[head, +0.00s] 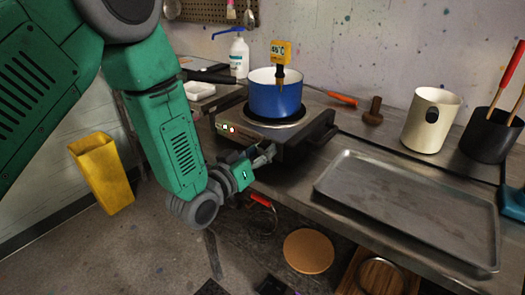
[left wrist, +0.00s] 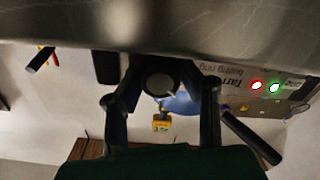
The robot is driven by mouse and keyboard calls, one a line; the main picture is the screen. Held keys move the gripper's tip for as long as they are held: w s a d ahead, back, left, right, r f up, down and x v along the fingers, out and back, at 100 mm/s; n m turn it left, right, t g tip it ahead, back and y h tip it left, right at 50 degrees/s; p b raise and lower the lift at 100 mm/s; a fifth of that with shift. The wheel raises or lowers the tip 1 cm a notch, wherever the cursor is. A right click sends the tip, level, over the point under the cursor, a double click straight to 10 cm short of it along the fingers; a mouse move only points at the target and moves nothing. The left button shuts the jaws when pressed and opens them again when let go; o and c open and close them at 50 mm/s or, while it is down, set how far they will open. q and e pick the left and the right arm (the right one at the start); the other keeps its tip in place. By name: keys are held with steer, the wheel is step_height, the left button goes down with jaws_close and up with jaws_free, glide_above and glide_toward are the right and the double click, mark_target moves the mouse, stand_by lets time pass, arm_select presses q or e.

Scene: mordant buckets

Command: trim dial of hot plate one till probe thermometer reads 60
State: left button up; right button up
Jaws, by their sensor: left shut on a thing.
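Hot plate one (head: 290,140) stands on the steel bench, with a red and a green light on its front panel. A blue pot (head: 275,97) sits on its burner. The yellow probe thermometer (head: 281,52) stands in the pot; its display seems to read in the mid-forties °C, but the digits are small. My left gripper (head: 264,156) is at the panel's front. In the left wrist view its fingers lie either side of the round dark dial (left wrist: 160,84), shut on it. The gripper hides the dial in the head view. My right gripper is not in view.
A metal tray (head: 410,213) lies right of the hot plate. A brown wooden piece (head: 373,112), a cream container (head: 431,120) and a black pot of tools (head: 488,138) stand behind it. A spray bottle (head: 239,56) stands behind left. A yellow bucket (head: 101,172) is on the floor.

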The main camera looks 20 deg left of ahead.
arm_select(q)
steer(key=shift+d+m, duration=0.1)
steer(key=shift+m, duration=3.2)
steer(key=o, duration=1.1)
steer(key=shift+o, duration=0.2)
steer(key=v, duration=1.2)
steer(key=shift+f, duration=0.1)
